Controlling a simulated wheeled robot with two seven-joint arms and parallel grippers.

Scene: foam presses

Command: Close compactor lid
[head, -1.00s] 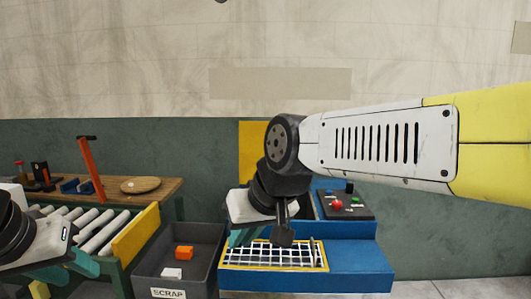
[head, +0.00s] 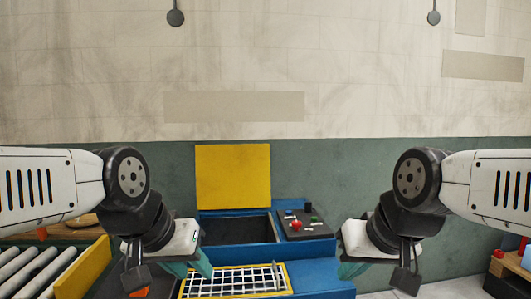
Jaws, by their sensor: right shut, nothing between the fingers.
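The blue compactor (head: 318,272) stands in front of me. Its yellow lid (head: 233,177) is upright at the back, and the dark opening (head: 237,230) below it is uncovered. A control panel (head: 304,225) with a red button sits to the right of the opening. My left gripper (head: 198,268) is at the left, near the front left of the compactor; its fingers are partly hidden, and I cannot tell whether they are open. My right gripper (head: 349,271) is shut and empty at the compactor's right side. Both are apart from the lid.
A white grid in a yellow frame (head: 289,276) is at the compactor's front. A roller conveyor (head: 30,265) with a yellow side plate is at the left. An orange block (head: 139,292) shows partly behind my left wrist. A shelf with boxes (head: 512,268) is at the far right.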

